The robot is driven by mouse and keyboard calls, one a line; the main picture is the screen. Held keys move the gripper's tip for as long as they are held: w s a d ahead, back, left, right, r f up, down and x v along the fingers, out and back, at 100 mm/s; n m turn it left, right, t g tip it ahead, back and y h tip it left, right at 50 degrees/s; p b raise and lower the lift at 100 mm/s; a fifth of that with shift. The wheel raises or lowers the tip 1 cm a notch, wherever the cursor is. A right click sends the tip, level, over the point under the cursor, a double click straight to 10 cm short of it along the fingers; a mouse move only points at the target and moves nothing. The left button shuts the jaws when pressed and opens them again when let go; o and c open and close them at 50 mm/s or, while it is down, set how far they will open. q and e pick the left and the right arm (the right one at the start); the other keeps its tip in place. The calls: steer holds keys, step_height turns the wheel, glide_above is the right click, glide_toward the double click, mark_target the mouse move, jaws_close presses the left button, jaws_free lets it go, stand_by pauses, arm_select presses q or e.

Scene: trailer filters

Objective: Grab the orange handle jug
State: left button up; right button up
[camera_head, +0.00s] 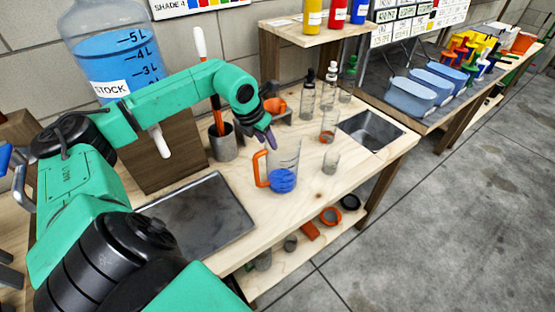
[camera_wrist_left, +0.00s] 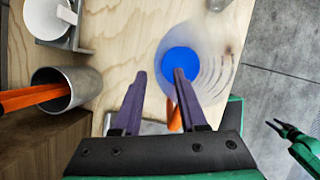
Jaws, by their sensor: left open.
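The clear jug (camera_head: 287,155) with an orange handle (camera_head: 260,169) stands upright on the wooden table, with blue at its bottom. In the left wrist view the jug (camera_wrist_left: 222,65) is seen from above, just beyond the fingertips and mostly to their right. Its handle (camera_wrist_left: 174,117) shows between the two fingers in the picture. My left gripper (camera_head: 269,139) is open and empty, close to the jug at the handle side and near rim height. Whether it touches the jug I cannot tell. A small green and black part, apparently my right gripper (camera_wrist_left: 279,127), shows at the right edge there.
A metal cup (camera_head: 223,145) with an orange-handled tool stands left of the jug. A dark tray (camera_head: 200,218) lies in front. Glass bottles (camera_head: 328,118) and a small beaker (camera_head: 331,161) stand to the right, near a sink (camera_head: 372,131). A big blue-filled stock container (camera_head: 112,55) stands behind.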

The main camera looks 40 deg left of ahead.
arm_select(q)
steer(key=shift+w+f, duration=0.2)
steer(key=shift+f, duration=0.25)
steer(key=shift+r, duration=0.1)
jaws_close()
stand_by(1.0)
